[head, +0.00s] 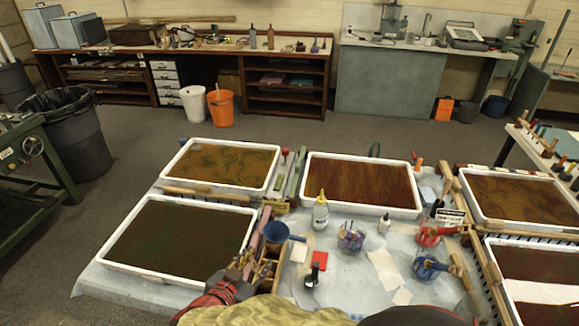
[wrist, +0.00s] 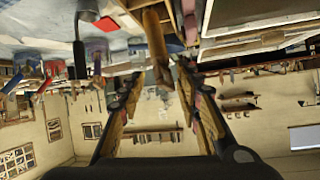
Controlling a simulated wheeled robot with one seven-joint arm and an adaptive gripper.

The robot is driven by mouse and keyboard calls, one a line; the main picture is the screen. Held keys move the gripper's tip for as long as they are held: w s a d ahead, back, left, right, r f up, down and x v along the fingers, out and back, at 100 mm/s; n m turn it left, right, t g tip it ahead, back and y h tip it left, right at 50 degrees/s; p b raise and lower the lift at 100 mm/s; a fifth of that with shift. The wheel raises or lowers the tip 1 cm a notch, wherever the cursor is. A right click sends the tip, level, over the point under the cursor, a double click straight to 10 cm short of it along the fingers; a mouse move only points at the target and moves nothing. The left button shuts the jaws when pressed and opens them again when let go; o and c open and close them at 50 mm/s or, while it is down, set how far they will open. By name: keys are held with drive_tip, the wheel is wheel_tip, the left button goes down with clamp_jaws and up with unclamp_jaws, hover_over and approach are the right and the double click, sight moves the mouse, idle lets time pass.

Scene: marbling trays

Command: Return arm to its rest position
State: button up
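My gripper (head: 251,266) is low in the middle of the head view, at the near edge of the covered table. It appears close to a wooden box (head: 270,278) and a blue cup (head: 276,232). In the wrist view, my gripper (wrist: 157,76) has its two fingers well apart. A brown wooden handle (wrist: 154,35) shows beyond the fingertips, and nothing is clearly held between them.
White-rimmed trays stand left (head: 150,197), back left (head: 265,180), centre (head: 365,208) and right. A clear bottle (head: 320,213), jars (head: 350,238) and brushes crowd the middle. A red block (head: 319,261) lies near the box. Open floor lies behind the table.

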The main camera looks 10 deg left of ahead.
drive_tip(key=w+r+y, duration=0.5)
drive_tip(key=w+r, duration=0.2)
drive_tip(key=r, duration=0.3)
drive_tip(key=d+r+n+y+p, duration=0.1)
drive_tip(key=d+r+n+y, duration=0.2)
drive_tip(key=d+r, duration=0.35)
drive_tip(key=s+d+n+g+h+p, duration=0.1)
drive_tip(key=s+d+g+h, duration=0.4)
drive_tip(key=s+d, duration=1.7)
drive_tip(key=d+g, duration=0.1)
drive_tip(key=d, duration=0.3)
drive_tip(key=shift+s+d+f+p, duration=0.15)
drive_tip(key=shift+s+f+p, duration=0.15)
drive_tip(key=shift+p, duration=0.1)
drive_tip(key=shift+r, duration=0.1)
